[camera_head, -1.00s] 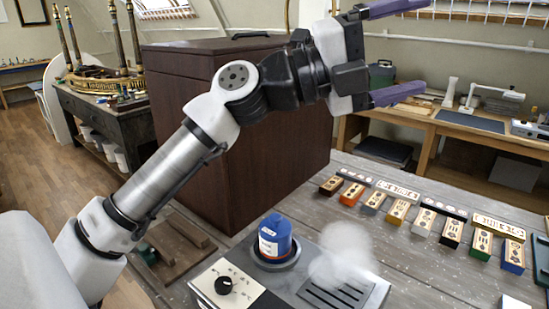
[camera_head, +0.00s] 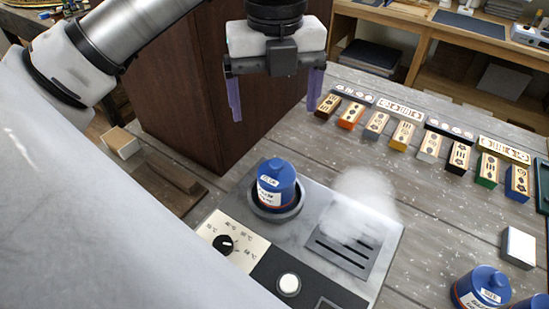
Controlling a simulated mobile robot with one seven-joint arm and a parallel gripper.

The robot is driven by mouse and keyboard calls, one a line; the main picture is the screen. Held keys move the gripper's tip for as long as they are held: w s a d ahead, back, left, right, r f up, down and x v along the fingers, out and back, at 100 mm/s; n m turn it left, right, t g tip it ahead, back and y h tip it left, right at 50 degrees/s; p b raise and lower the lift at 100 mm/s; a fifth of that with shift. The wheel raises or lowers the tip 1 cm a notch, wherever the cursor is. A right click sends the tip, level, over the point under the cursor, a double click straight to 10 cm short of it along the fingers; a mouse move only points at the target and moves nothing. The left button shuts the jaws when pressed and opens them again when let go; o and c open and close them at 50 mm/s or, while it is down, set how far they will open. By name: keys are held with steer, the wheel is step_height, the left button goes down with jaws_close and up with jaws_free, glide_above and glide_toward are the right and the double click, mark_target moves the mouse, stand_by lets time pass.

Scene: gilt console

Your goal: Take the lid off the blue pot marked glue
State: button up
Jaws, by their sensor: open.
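A blue pot (camera_head: 277,190) with a white label stands upright in a round dark ring on a grey heating unit (camera_head: 385,222). Its blue lid (camera_head: 276,169) with a small knob is on, and a small white tag on it is too small to read surely. My gripper (camera_head: 274,98) points down with two purple fingers spread wide. It is open and empty, apart from the pot and above or behind it in the picture. Two more blue pots (camera_head: 481,288) (camera_head: 527,304) stand at the lower right, partly cut off; their labels are hard to read.
White steam (camera_head: 360,203) rises over a slotted grille right of the pot. A black dial (camera_head: 223,244) is at the unit's front left. A tall dark wooden box (camera_head: 185,100) stands behind. Several coloured blocks (camera_head: 403,135) line the back of the grey table.

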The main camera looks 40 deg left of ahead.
mark_target(277, 162)
step_height(277, 162, down, 14)
steer(key=b, duration=0.8)
steer(key=shift+w+d+r, duration=0.1)
steer(key=shift+d+r, duration=0.05)
steer(key=shift+r, duration=0.1)
steer(key=shift+c, duration=0.4)
steer(key=c, duration=1)
